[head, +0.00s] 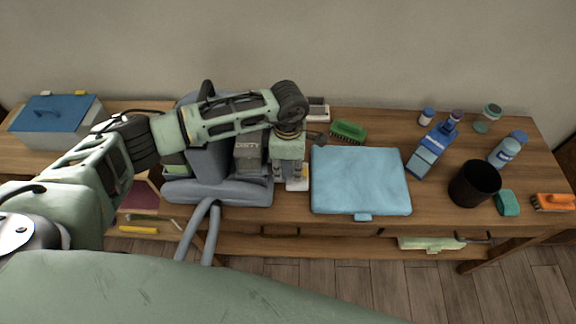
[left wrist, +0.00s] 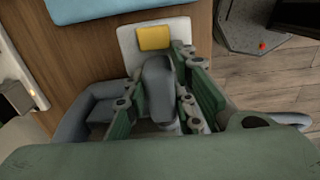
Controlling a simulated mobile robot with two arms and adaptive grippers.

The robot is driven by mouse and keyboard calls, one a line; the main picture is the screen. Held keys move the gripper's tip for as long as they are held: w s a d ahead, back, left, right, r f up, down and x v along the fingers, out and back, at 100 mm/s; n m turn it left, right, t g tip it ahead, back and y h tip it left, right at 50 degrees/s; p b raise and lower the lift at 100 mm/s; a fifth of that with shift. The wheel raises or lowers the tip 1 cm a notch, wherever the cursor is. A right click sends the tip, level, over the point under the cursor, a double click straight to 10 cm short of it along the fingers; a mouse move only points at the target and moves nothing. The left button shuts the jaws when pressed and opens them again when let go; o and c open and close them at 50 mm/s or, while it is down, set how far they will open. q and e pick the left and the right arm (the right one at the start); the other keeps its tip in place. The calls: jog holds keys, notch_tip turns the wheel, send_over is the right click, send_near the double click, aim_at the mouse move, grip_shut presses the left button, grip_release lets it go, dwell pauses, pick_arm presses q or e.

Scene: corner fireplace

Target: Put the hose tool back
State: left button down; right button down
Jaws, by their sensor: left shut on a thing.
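The grey upholstery cleaner (head: 210,165), with a tank marked DIRTY (head: 250,150), stands on the wooden table. My left gripper (head: 291,172) points down just right of it. In the left wrist view my left gripper (left wrist: 160,95) is shut on the dark grey hose tool (left wrist: 157,80), which shows between the green fingers. In the head view the gripper and arm mostly hide the tool. The grey hose (head: 212,225) hangs in a loop over the table's front edge. The tool's holder is not clearly visible.
A white tray with a yellow sponge (left wrist: 153,38) lies close beyond the fingertips. A blue-lidded box (head: 55,118) is at left.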

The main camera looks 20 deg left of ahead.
aim_at(288, 164)
pick_arm(q)
jog(key=shift+f+b, duration=0.3)
jog(key=shift+f, duration=0.05)
jog(key=c, duration=1.6)
grip_release()
jog(key=shift+o, duration=0.7)
notch_tip(288, 164, up, 2)
jog(key=shift+p, duration=1)
notch_tip(288, 164, up, 11)
jog(key=b, duration=0.3)
jog(key=shift+r+b, duration=0.15)
jog(key=shift+b, duration=0.2)
